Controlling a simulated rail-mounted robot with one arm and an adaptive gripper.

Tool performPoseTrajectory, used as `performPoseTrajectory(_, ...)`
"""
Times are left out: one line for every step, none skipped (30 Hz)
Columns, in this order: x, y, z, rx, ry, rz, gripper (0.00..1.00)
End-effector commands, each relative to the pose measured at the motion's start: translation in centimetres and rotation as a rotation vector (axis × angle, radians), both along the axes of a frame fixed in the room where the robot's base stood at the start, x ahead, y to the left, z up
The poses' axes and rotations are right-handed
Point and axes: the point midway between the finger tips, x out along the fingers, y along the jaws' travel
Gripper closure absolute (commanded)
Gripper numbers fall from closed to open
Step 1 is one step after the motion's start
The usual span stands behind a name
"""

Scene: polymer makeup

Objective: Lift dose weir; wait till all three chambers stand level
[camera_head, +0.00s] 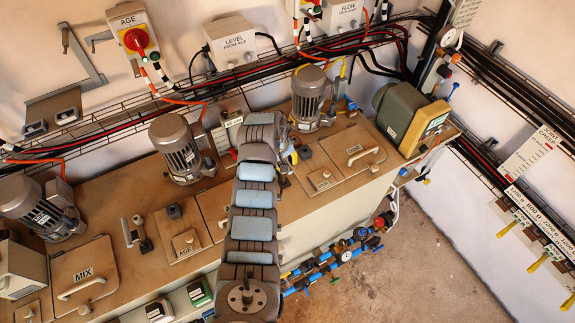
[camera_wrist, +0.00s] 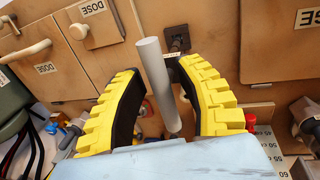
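In the wrist view a plain grey rod (camera_wrist: 157,80), which looks like the dose weir's handle, stands between the two yellow-and-black fingers of my gripper (camera_wrist: 159,68). The fingers are apart, and a gap shows on the left of the rod; contact on the right is unclear. A dark clamp-like fitting (camera_wrist: 177,42) sits beside the rod on the tan deck. Plates marked DOSE lie nearby, one a hatch with a pale handle (camera_wrist: 30,50). In the head view my arm hides the rod and most of my gripper. The chamber levels are not visible under the closed deck.
Motors (camera_head: 311,97) stand on the deck near my arm, with another motor (camera_head: 177,148) to the left. A green-and-yellow unit (camera_head: 405,118) stands at the deck's right end. Cable trays and wall boxes run behind. Blue piping (camera_head: 330,262) runs along the front; floor is clear at right.

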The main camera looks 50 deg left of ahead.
Motion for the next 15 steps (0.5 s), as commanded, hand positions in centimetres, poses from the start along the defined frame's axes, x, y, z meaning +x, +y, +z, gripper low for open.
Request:
performPoseTrajectory(0.0,-0.01,-0.02,0.0,0.0,0.0,0.55)
performPoseTrajectory(-0.01,-0.02,-0.04,0.0,0.0,0.0,0.55)
performPoseTrajectory(-0.01,-0.03,-0.05,0.0,0.0,0.0,0.55)
performPoseTrajectory(-0.01,-0.03,-0.05,0.0,0.0,0.0,0.55)
performPoseTrajectory(-0.01,-0.04,-0.06,0.0,0.001,0.0,0.55)
performPoseTrajectory(-0.01,-0.04,-0.06,0.0,0.001,0.0,0.55)
performPoseTrajectory(0.0,-0.04,-0.07,0.0,0.001,-0.001,0.55)
performPoseTrajectory(0.0,-0.04,-0.08,-0.001,0.001,-0.001,0.55)
performPoseTrajectory(-0.01,-0.04,-0.06,0.0,0.001,-0.001,0.55)
performPoseTrajectory(-0.01,-0.04,-0.02,0.0,0.001,-0.001,0.55)
performPoseTrajectory(-0.03,-0.03,0.04,0.0,0.001,0.0,0.55)
performPoseTrajectory(-0.05,-0.02,0.17,0.0,0.0,0.0,0.55)
performPoseTrajectory(-0.09,0.0,0.32,0.0,0.0,0.0,0.55)
performPoseTrajectory(-0.12,0.01,0.51,0.0,0.0,0.0,0.55)
performPoseTrajectory(-0.17,0.05,0.82,0.001,0.0,0.0,0.55)
